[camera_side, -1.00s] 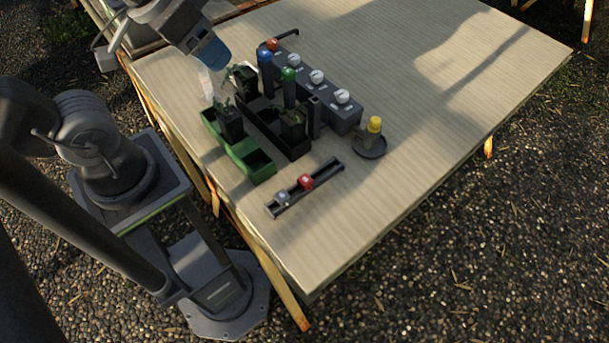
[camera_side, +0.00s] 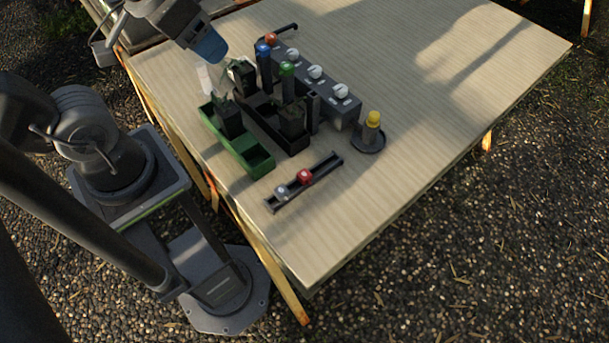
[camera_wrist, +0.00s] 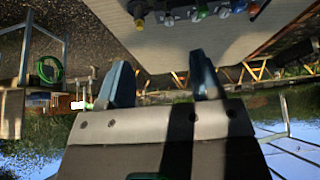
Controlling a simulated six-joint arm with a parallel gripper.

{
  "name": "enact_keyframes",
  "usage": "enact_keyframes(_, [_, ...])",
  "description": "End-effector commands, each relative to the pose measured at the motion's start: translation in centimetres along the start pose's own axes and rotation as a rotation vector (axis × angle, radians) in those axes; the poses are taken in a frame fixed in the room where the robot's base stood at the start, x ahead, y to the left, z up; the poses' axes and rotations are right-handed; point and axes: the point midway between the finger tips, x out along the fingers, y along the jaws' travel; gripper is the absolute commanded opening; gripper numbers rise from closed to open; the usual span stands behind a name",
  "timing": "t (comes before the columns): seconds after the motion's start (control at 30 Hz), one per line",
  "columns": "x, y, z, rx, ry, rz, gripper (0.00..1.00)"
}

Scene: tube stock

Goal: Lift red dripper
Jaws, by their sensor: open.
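A red-topped piece (camera_side: 304,176), small in the picture, sits in a narrow dark rail (camera_side: 328,165) near the table's front edge. An orange-red cap (camera_side: 271,39) tops another piece at the far end of the dark rack. I cannot tell from shape which is the red dripper. My gripper (camera_side: 208,48) is above the table's far left part, left of the rack and well away from the red-topped piece. In the wrist view its two blue fingers (camera_wrist: 162,80) stand apart with nothing between them. Coloured tops show small at that view's top edge.
Blue (camera_side: 263,49) and green (camera_side: 287,68) capped pieces stand by a grey box with white knobs (camera_side: 340,91). A green tray (camera_side: 257,160) with dark pots is on the left. A yellow-topped piece (camera_side: 373,119) stands on a round dish. The table's right side is clear.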

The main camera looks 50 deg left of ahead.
Motion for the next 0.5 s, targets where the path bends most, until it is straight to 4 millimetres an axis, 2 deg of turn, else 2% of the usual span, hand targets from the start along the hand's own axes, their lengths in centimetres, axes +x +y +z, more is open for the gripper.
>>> enact_keyframes(0.13, [1.1, 0.5, -0.7, -0.101, -0.040, 0.007, 0.60])
enact_keyframes(0.23, [3.1, 1.3, -1.7, -0.265, -0.099, 0.008, 0.60])
enact_keyframes(0.37, [6.7, 3.0, -2.8, -0.541, -0.192, -0.019, 0.60])
enact_keyframes(0.5, [11.1, 5.0, -3.2, -0.839, -0.280, -0.087, 0.60])
